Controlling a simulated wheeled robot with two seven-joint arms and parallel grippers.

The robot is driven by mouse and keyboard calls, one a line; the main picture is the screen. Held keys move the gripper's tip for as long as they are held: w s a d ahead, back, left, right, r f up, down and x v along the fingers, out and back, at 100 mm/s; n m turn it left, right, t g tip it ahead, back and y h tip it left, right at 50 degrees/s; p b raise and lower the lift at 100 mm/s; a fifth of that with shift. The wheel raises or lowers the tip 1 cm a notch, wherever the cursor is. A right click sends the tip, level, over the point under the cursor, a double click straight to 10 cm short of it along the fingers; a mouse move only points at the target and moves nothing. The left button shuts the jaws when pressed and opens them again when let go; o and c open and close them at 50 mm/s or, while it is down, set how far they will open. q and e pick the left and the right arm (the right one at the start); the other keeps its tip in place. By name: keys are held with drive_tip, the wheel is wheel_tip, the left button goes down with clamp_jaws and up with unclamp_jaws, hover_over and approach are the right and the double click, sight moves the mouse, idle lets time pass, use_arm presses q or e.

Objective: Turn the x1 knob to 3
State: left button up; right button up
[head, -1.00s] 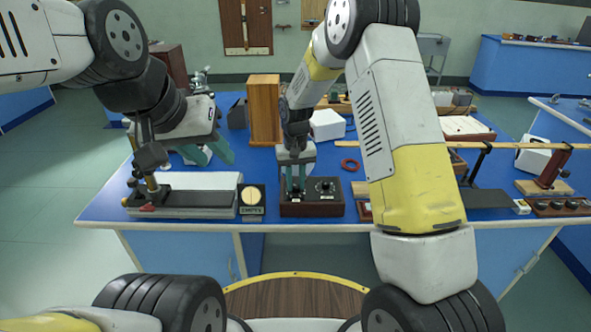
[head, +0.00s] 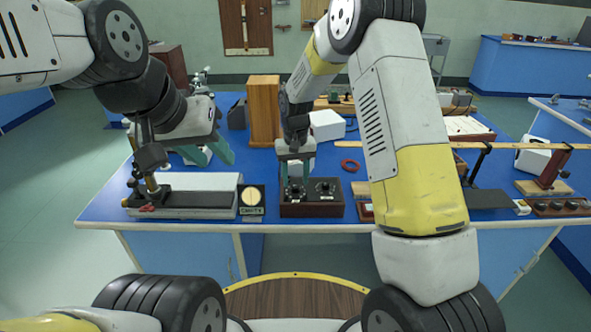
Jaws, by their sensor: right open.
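A dark wooden box with a black top (head: 312,210) stands near the front edge of the blue bench. It carries two round black knobs, a left knob (head: 295,191) and a right knob (head: 325,187). Their labels and settings are too small to read, so I cannot tell which is x1. My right gripper (head: 295,178) points down over the left knob. Its teal fingers are open, one on each side above the knob, and nothing shows held. My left gripper (head: 211,154) is further left, above the bench, with its teal fingers apart and empty.
A black and white instrument (head: 185,200) and a small box with a pale dial (head: 252,202) stand left of the knob box. A tall wooden block (head: 264,110), a white box (head: 327,125) and a red ring (head: 350,165) are behind. My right forearm hides part of the bench.

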sight(296, 186)
wheel_tip(296, 186, up, 6)
idle(0.5)
